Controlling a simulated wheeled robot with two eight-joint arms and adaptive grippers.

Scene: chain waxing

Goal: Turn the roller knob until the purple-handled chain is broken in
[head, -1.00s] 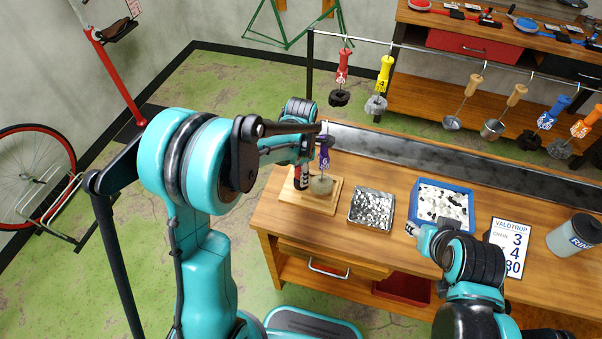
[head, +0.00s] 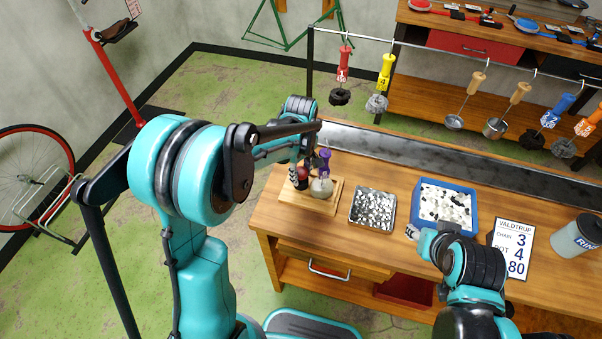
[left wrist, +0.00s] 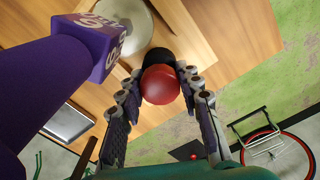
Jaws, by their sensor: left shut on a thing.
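The roller knob (left wrist: 160,84), a red ball on a black base, sits between the fingers of my left gripper (left wrist: 160,88) in the left wrist view. My left gripper (head: 302,180) is shut on it above the wooden board. The purple handle (left wrist: 60,85) stands beside the gripper, and in the head view the purple-handled chain (head: 322,186) rests on the board, its grey chain part next to the knob. The roller itself is hidden. My right gripper (head: 412,232) is near the blue tray; its fingers are too small to read.
The wooden board (head: 328,205) lies at the bench's left end. A metal tray of shiny pieces (head: 357,210) and a blue tray (head: 419,205) stand to its right. A card reading chain 3, pot 4, 80 (head: 512,247) lies further right. Handled tools hang from a rail behind.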

